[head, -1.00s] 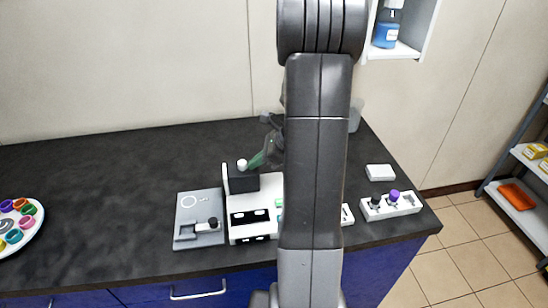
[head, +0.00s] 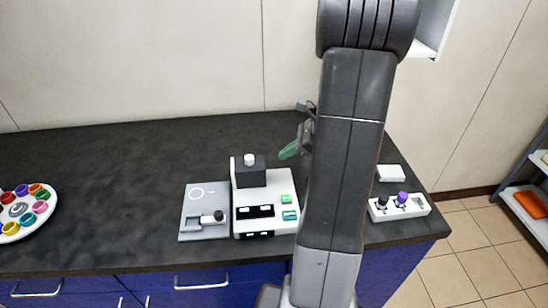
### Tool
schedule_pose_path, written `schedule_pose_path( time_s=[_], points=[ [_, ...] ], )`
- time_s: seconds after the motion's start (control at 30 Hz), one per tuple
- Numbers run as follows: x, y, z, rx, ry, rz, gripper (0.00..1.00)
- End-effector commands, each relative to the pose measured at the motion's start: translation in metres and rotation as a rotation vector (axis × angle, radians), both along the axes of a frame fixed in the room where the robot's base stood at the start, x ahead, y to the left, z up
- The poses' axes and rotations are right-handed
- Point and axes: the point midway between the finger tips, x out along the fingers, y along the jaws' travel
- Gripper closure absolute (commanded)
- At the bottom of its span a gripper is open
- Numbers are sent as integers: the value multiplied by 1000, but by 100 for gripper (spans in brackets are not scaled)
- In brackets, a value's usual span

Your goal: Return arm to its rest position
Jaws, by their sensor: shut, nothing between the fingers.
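My gripper (head: 289,150) shows as green fingertips poking out to the left from behind my arm (head: 345,150). The fingers look shut and hold nothing. They are above the counter, to the right of a black block (head: 251,178) with a white knob (head: 249,159), and apart from it in the picture. My arm stands upright across the right of the centre and hides part of the counter, the wall and most of my gripper.
A white device (head: 265,213) with green buttons and a grey plate (head: 192,225) sit on the dark counter (head: 110,180). A white block with black and purple knobs (head: 400,207) and a small white box (head: 391,172) stand at right. A plate of coloured cups (head: 22,227) is far left.

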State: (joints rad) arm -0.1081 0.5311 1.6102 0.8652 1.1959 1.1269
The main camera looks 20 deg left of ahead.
Motion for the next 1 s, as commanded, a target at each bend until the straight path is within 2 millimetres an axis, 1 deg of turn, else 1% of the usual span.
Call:
schedule_pose_path(
  time_s=[0.03, 0.2, 0.4, 0.8, 0.93, 1.0],
  points=[
    [2, -9, 8, 0, -5, -4, 100],
    [5, -30, 29, -1, -4, -2, 100],
    [6, -41, 40, -1, -1, -1, 100],
    [6, -40, 40, -1, 1, 0, 100],
    [4, -33, 33, -1, 3, 1, 100],
    [3, -25, 26, -1, 3, 4, 100]
  ],
)
